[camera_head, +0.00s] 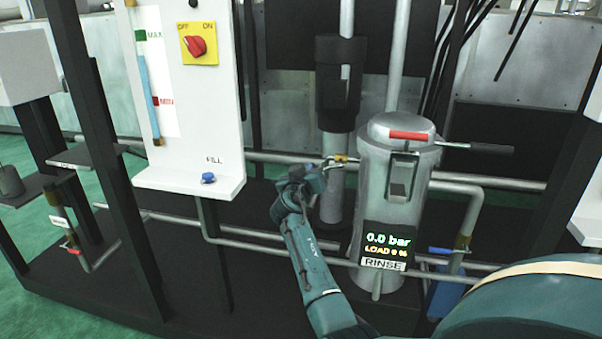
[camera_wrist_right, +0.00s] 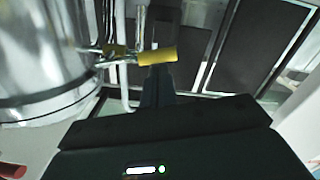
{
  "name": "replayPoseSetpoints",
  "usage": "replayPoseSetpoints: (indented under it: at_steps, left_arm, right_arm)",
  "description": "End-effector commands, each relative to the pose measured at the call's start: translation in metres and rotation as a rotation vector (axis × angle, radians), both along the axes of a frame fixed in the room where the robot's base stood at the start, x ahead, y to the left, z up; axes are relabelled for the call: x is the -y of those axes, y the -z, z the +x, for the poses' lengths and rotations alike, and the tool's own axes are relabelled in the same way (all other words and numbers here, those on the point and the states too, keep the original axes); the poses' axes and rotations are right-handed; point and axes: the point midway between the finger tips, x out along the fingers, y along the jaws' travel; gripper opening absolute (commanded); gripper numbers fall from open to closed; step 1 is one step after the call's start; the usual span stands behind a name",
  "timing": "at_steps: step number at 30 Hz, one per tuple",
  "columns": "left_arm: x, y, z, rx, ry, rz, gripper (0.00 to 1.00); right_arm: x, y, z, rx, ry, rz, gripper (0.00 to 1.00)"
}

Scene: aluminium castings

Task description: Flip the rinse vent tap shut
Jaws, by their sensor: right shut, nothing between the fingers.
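The rinse vessel (camera_head: 372,225) is a grey metal cylinder labelled RINSE, its display reading 0.0 bar and LOAD 0 %. The vent tap (camera_head: 341,158) is a small yellow-and-metal fitting on the vessel's left side. In the right wrist view its yellow handle (camera_wrist_right: 157,57) points sideways, away from the shiny vessel wall (camera_wrist_right: 40,60). My right gripper (camera_head: 322,165) is shut and empty close to the tap. In the right wrist view the dark fingers (camera_wrist_right: 157,85) end just below the handle; I cannot tell whether they touch it. My left gripper is not in view.
A white panel (camera_head: 200,120) with a red OFF/ON knob (camera_head: 196,46) and a blue FILL knob (camera_head: 208,178) stands left. A black lever (camera_head: 490,148) sticks out right of the vessel lid. A blue-handled valve (camera_head: 455,250) sits lower right. Pipes run behind my arm.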

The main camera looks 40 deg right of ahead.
Motion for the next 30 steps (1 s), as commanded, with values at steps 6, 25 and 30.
replayPoseSetpoints:
  at_steps: [6, 25, 30]
  left_arm:
    - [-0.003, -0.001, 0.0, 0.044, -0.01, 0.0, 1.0]
    - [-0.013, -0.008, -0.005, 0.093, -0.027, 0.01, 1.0]
    - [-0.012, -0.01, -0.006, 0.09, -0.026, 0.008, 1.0]
  right_arm:
    - [0.013, 0.016, -0.001, -0.123, 0.0, -0.105, 0.0]
    - [0.028, 0.052, -0.018, -0.582, 0.001, -0.496, 0.0]
    - [0.034, 0.059, -0.025, -0.7, 0.001, -0.596, 0.0]
